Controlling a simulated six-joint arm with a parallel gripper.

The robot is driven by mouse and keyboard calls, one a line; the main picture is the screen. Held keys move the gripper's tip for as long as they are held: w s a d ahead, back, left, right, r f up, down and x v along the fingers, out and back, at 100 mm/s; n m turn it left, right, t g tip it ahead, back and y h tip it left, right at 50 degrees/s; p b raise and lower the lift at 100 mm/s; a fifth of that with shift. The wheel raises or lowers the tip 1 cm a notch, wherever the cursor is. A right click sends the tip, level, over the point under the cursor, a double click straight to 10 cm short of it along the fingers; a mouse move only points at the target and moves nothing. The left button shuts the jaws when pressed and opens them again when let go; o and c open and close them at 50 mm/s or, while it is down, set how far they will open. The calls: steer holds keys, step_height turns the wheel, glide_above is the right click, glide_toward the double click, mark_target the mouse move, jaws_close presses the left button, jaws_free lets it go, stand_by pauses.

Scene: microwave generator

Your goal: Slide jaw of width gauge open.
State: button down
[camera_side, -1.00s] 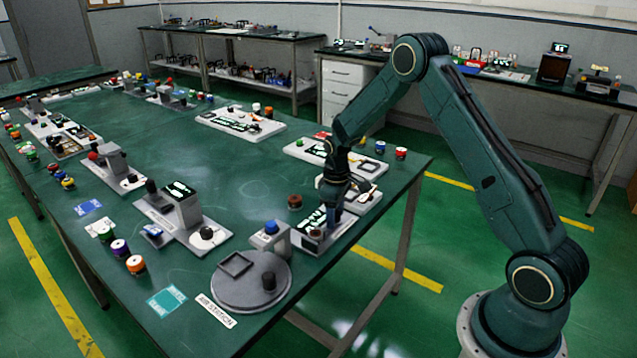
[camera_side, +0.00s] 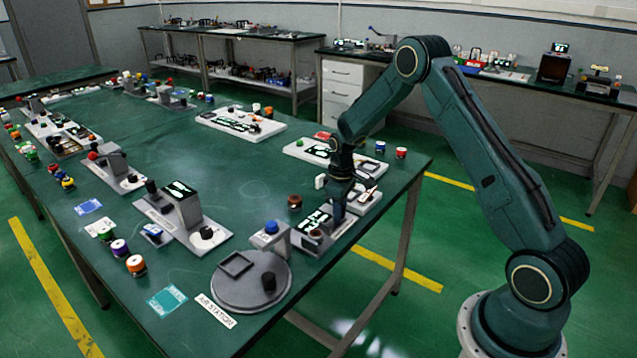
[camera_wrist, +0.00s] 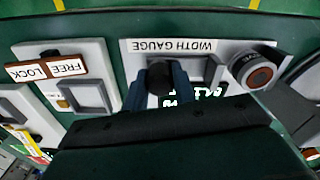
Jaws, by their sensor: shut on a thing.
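The width gauge is a pale block with a "WIDTH GAUGE" label (camera_wrist: 198,47) in the wrist view. Its black jaw knob (camera_wrist: 160,77) sits between the two blue fingers of my gripper (camera_wrist: 158,90), which is shut on it. A round dial with a brown cap (camera_wrist: 258,75) is at the gauge's right end, apart from the fingers. In the side view my gripper (camera_side: 338,213) reaches down to the gauge (camera_side: 318,243) near the table's right edge. The gripper body hides the gauge's near part in the wrist view, and the lit display shows only partly.
A "FREE / LOCK" panel (camera_wrist: 46,68) stands beside the gauge. In the side view, a round grey turntable (camera_side: 250,290) and a blue-button post (camera_side: 271,235) are close to the gauge. The table (camera_side: 240,185) is bare toward its middle.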

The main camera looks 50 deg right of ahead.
steer(key=c, duration=1.1)
jaws_free()
steer(key=shift+c, duration=0.2)
steer(key=shift+r, duration=0.1)
step_height(320, 180, up, 14)
